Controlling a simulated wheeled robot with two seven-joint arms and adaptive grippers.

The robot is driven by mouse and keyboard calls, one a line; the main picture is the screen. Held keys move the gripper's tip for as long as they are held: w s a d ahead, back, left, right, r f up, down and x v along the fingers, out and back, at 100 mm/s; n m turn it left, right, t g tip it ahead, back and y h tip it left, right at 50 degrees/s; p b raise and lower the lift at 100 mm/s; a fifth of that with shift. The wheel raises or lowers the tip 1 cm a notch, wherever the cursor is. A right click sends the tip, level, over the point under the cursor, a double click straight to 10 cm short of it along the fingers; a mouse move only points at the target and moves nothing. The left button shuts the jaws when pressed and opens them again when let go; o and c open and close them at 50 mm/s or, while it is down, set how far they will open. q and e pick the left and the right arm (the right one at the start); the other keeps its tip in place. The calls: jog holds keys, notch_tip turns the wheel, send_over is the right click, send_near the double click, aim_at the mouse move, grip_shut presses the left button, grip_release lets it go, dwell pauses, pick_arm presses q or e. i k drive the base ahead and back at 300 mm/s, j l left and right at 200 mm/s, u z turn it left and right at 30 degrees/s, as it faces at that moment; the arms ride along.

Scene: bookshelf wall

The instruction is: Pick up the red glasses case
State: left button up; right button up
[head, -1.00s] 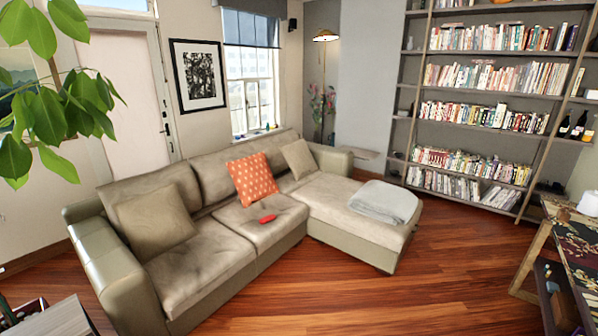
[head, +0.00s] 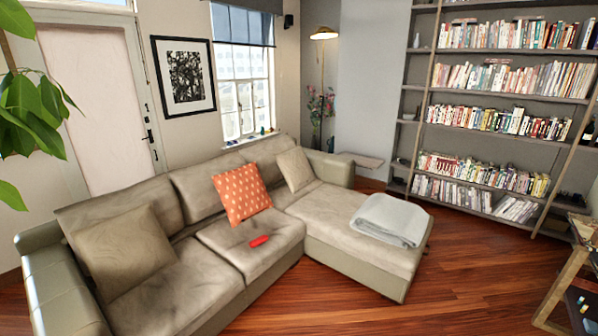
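The red glasses case (head: 259,241) lies on the middle seat cushion of the beige sectional sofa (head: 190,278), near the front of that cushion. It is small and long, and nothing covers it. Neither of my grippers shows in the head view.
An orange patterned pillow (head: 241,193) leans on the backrest behind the case. A grey folded blanket (head: 389,219) lies on the chaise. The wooden floor (head: 440,285) in front of the sofa is clear. A wooden table (head: 565,280) stands at the right edge, a leafy plant (head: 30,118) at the left.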

aim_at(262, 239)
jog(key=i, duration=0.95)
jog(key=i+l+u, duration=0.15)
jog(key=i, duration=0.8)
jog(key=i+l+u, duration=0.2)
jog(key=i, duration=0.2)
jog(key=i+u, duration=0.2)
jog(key=i, duration=0.2)
jog(key=i+l+u, duration=0.2)
jog(key=i, duration=0.15)
